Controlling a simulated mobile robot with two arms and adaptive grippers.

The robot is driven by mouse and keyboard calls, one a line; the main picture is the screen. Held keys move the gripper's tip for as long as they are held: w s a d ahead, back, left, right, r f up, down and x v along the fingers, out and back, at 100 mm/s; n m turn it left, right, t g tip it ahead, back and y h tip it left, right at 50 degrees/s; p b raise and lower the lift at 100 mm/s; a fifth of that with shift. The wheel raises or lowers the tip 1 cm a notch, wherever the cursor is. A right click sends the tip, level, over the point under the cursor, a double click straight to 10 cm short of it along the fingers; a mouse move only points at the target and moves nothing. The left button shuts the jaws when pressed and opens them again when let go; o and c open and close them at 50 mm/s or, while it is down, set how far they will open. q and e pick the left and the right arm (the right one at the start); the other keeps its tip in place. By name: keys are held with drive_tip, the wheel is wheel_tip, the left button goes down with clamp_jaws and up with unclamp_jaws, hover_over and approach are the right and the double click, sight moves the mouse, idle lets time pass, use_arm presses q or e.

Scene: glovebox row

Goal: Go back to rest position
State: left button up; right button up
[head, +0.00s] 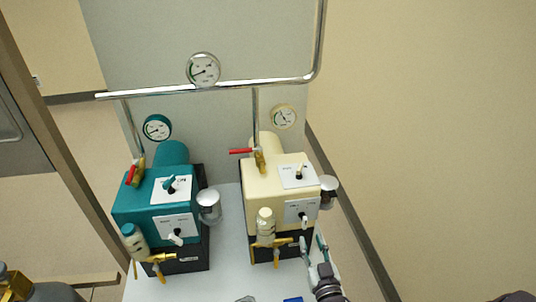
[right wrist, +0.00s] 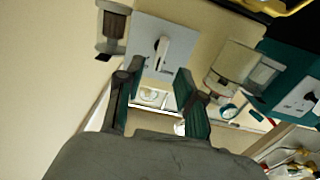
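My right gripper (head: 313,246) is low in front of the cream pump unit (head: 276,183), near its lower front switch plate (head: 301,210). In the right wrist view its two dark, green-padded fingers (right wrist: 154,92) are spread with an empty gap between them. The white switch lever (right wrist: 162,52) on that plate lies just ahead of the fingertips; I cannot tell whether they touch it. My left gripper is not in view.
A teal pump unit (head: 150,205) stands to the left on the same pale bench (head: 228,240). A metal pipe (head: 240,84) with a gauge (head: 203,69) runs behind. Red-handled valves rise behind both units. The wall (head: 430,120) is at right.

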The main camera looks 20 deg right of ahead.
drive_tip(key=s+a+n+g+y, duration=0.2)
drive_tip(key=s+a+g, duration=0.4)
drive_tip(key=s, duration=0.4)
drive_tip(key=s+a+n+g+y, duration=0.3)
drive_tip(key=s+a+g, duration=0.1)
drive_tip(key=s+g, duration=0.45)
drive_tip(key=s+f, duration=0.3)
drive_tip(key=f, duration=2.5)
drive_tip(key=s+d+f+g, duration=0.2)
drive_tip(key=s+d+f, duration=0.1)
drive_tip(key=s+f, duration=1.1)
drive_tip(key=shift+s+h, duration=0.3)
drive_tip(key=shift+s, duration=0.55)
